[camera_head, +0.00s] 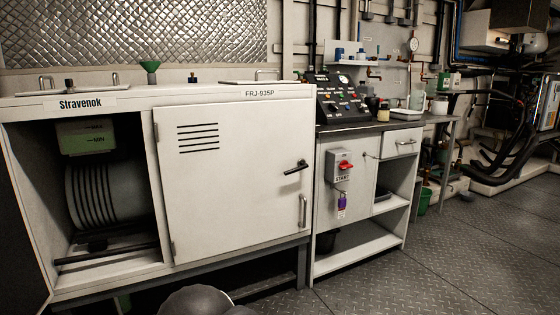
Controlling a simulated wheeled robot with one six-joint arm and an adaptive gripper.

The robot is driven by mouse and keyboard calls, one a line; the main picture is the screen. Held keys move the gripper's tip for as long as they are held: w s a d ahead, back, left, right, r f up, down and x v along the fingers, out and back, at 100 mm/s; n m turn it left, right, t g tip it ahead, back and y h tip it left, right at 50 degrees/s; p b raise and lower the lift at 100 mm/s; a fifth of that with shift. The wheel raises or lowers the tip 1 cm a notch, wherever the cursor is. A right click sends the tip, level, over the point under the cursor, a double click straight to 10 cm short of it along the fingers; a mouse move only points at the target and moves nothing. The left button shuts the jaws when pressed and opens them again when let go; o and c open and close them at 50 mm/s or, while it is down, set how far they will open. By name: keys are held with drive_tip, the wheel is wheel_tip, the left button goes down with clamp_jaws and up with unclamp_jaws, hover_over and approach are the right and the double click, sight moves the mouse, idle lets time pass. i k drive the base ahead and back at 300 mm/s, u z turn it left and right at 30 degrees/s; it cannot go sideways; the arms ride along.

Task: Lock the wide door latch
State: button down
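The wide door (235,190) is a white panel with slotted vents at its upper left, and it appears closed on the chiller frame. Its latch (296,167) is a dark lever handle at the door's right side, tilted slightly, with its free end pointing left and down. A vertical pull handle (303,211) sits below the latch. Whether the latch is engaged cannot be told. My gripper is not clearly seen; a rounded grey shape at the bottom edge may be part of my own body.
Left of the door, an open compartment (60,268) holds a ribbed drum (108,192) and a green container (86,137). To the right stands a cabinet with a red switch (345,167) and a control panel (345,97). The plated floor (470,245) at right is clear.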

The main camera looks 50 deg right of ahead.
sight(302, 163)
drive_tip(key=z, duration=0.4)
drive_tip(key=i, duration=0.7)
drive_tip(key=z, duration=1.2)
drive_tip(key=i, duration=0.35)
drive_tip(key=z, duration=0.3)
